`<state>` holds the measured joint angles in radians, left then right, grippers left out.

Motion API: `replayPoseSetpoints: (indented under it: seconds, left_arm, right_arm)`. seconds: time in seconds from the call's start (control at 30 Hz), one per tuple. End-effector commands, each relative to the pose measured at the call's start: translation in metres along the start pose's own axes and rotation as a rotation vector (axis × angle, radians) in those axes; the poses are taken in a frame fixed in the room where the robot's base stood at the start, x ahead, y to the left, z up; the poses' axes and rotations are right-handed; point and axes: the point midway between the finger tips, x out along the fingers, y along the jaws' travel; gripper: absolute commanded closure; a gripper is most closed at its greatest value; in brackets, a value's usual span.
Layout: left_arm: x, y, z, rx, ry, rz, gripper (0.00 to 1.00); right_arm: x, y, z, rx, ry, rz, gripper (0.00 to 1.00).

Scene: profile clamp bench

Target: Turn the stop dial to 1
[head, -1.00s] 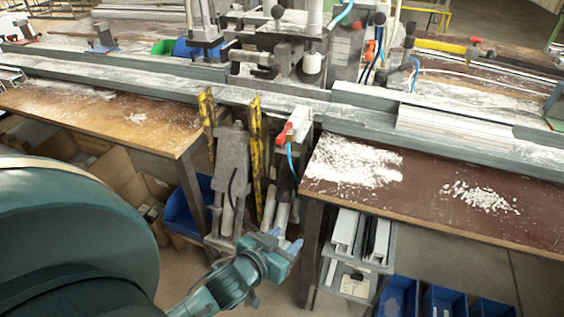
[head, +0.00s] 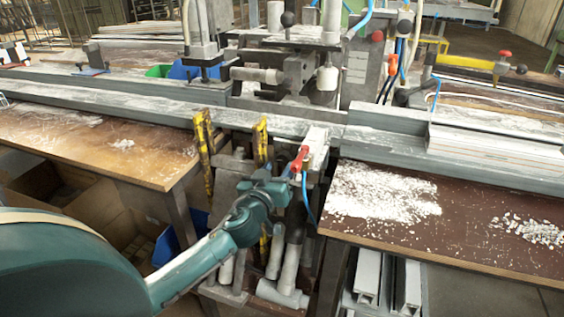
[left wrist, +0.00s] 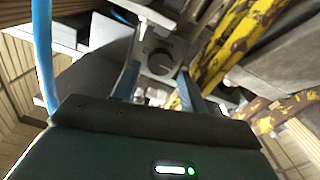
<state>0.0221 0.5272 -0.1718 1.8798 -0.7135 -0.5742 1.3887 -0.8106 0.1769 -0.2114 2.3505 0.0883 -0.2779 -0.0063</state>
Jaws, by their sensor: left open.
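The stop dial (left wrist: 160,62) is a round dark grey knob on a pale grey plate in the left wrist view. A light mark shows on it, but its numbers are too small to read. My left gripper (left wrist: 159,76) is open, its two fingers either side of the dial in the picture. I cannot tell whether they touch it. In the head view the left gripper (head: 280,181) is just in front of the bench's centre, below the red lever (head: 299,158). The dial does not show in the head view. My right gripper is out of view.
Yellow worn posts (head: 203,150) stand close left of the gripper. A blue hose (head: 305,195) hangs close on its right. The right-hand bench top (head: 460,240) carries white chips, and a long grey rail (head: 110,108) runs across behind.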

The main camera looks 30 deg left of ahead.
Motion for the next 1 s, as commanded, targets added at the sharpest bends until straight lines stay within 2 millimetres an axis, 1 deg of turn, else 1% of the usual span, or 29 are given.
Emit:
replayPoseSetpoints:
  seconds: [0.03, 0.1, 0.23, 0.4, 0.63, 1.0]
  left_arm:
    - [0.010, 0.000, -0.001, 0.002, 0.002, 0.000, 0.57]
    - [0.020, 0.000, -0.001, 0.002, 0.001, -0.001, 0.57]
    - [0.032, 0.000, 0.000, 0.001, 0.000, 0.000, 0.57]
    - [0.038, 0.000, 0.001, 0.000, -0.002, 0.001, 0.57]
    - [0.038, 0.000, 0.001, 0.000, -0.002, 0.001, 0.58]
    - [0.037, 0.000, 0.001, 0.000, -0.002, 0.000, 0.88]
  right_arm:
    - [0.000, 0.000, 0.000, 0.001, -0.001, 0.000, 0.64]
    - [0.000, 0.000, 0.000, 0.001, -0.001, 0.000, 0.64]
    - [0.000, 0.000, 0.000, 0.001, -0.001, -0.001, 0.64]
    - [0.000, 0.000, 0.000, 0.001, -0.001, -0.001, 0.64]
    - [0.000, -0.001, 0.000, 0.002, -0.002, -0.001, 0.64]
    - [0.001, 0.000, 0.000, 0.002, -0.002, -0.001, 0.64]
